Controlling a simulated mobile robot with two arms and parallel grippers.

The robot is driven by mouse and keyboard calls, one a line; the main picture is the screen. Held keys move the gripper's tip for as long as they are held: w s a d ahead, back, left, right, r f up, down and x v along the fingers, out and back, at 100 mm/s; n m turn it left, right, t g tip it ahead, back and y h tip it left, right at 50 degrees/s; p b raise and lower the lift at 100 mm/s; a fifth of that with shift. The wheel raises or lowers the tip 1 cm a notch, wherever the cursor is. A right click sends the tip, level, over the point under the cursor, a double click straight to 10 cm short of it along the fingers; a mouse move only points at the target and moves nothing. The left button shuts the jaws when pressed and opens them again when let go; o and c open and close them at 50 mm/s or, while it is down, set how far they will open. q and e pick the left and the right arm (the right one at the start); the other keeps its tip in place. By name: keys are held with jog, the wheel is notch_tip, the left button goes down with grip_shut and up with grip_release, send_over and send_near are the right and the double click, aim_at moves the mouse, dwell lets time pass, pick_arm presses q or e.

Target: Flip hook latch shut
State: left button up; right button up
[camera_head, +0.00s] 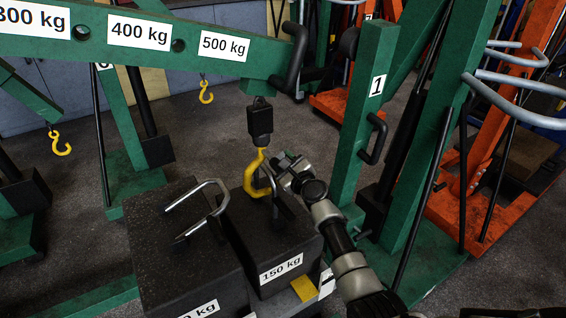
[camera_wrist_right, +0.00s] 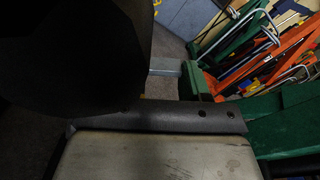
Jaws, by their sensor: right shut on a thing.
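The yellow hook (camera_head: 254,178) hangs from a black swivel block (camera_head: 260,122) under the green crane boom (camera_head: 190,45) in the head view. Its lower bend is at the handle of the black 150 kg weight (camera_head: 262,240). My right gripper (camera_head: 277,178) comes in from the right and is at the open side of the hook. It is shut on a small part there, apparently the hook latch, which is mostly hidden by the fingers. In the right wrist view, dark and pale close surfaces block the hook. My left gripper is not in view.
A second black weight with a metal handle (camera_head: 205,207) stands to the left. Orange cranes (camera_head: 470,190) stand farther right. Other yellow hooks (camera_head: 206,92) hang behind, over open grey floor.

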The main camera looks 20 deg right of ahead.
jog(key=shift+d+r, duration=0.3)
jog(key=shift+r, duration=0.1)
jog(key=o, duration=1.2)
jog(key=shift+c, duration=0.2)
jog(key=shift+f, duration=0.2)
